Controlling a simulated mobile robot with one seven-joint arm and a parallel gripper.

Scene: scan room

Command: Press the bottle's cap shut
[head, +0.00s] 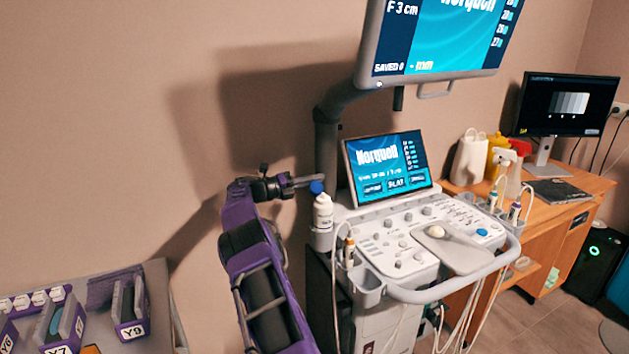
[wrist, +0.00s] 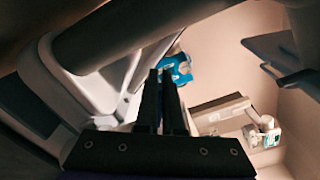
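The white bottle (head: 323,213) stands upright at the left edge of the ultrasound cart, with its blue cap (head: 316,187) on top. Whether the cap is fully seated is too small to tell. My gripper (head: 318,179) reaches in from the left, its fingertips at the cap's top edge; contact is unclear. In the wrist view, my gripper's two dark fingers (wrist: 163,76) lie close together with only a narrow slit and hold nothing visible. A blue shape, likely the cap (wrist: 179,67), shows just beyond the fingertips, partly hidden by them.
The cart's tilted touchscreen (head: 388,170) and large monitor (head: 440,40) stand right of the bottle. A probe (head: 349,250) sits in a holder below it. The control panel (head: 400,243) extends right. A grey tray (head: 155,290) with labelled holders is at lower left. Bare wall lies behind.

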